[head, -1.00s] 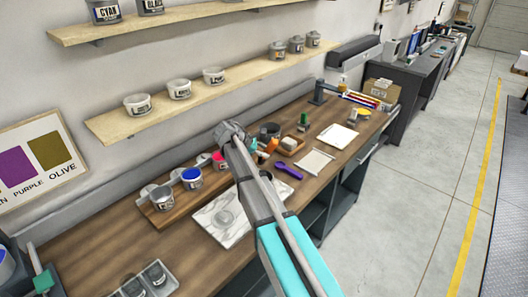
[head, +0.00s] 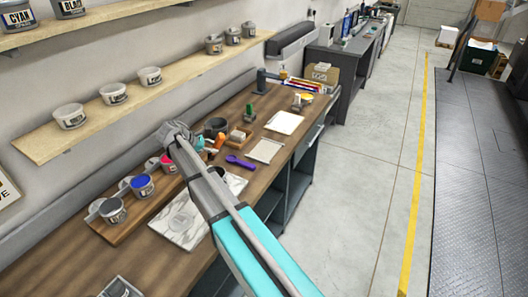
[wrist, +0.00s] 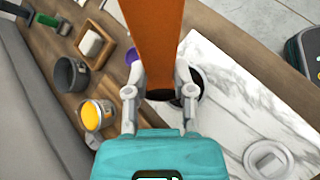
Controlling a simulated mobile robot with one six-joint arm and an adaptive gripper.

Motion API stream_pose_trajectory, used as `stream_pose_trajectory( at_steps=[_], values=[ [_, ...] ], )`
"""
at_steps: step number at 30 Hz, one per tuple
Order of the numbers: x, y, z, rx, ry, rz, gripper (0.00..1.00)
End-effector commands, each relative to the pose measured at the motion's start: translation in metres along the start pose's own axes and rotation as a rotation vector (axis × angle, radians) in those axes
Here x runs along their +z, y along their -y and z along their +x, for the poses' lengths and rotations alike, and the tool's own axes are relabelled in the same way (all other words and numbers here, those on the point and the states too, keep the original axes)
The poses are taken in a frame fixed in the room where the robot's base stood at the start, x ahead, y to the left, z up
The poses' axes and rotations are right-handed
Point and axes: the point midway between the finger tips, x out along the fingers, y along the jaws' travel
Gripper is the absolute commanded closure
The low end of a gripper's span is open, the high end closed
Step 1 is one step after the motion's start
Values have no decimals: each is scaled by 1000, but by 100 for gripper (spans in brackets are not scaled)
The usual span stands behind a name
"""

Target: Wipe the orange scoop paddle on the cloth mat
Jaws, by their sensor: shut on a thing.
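The orange scoop paddle (wrist: 153,35) is held between the fingers of my gripper (wrist: 160,90) in the wrist view. It stretches away to the top edge, where its far end is cut off. In the head view my gripper (head: 207,146) is over the workbench, with orange showing beside it. A flat beige mat with a pale border (head: 266,150), which looks like the cloth mat, lies to the right of the gripper, beyond the purple scoop (head: 240,161). The paddle appears apart from this mat.
A marble slab (head: 190,228) lies below the arm. Ink cans, one blue (head: 142,185), stand on a wooden board at left. A dark pot (wrist: 70,73) and a yellow can (wrist: 93,115) stand near the gripper. A white sheet (head: 284,122) lies farther back.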

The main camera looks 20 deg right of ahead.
Motion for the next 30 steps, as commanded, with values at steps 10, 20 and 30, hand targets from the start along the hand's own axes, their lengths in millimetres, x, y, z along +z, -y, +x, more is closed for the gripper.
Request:
stream_pose_trajectory(
  at_steps=[10, 20, 30],
  values=[
    [0, 0, 0, 0, 0, 0, 100],
    [-4, 2, 4, 0, 0, 0, 100],
    [-27, 14, 25, 0, 1, 0, 100]
  ],
)
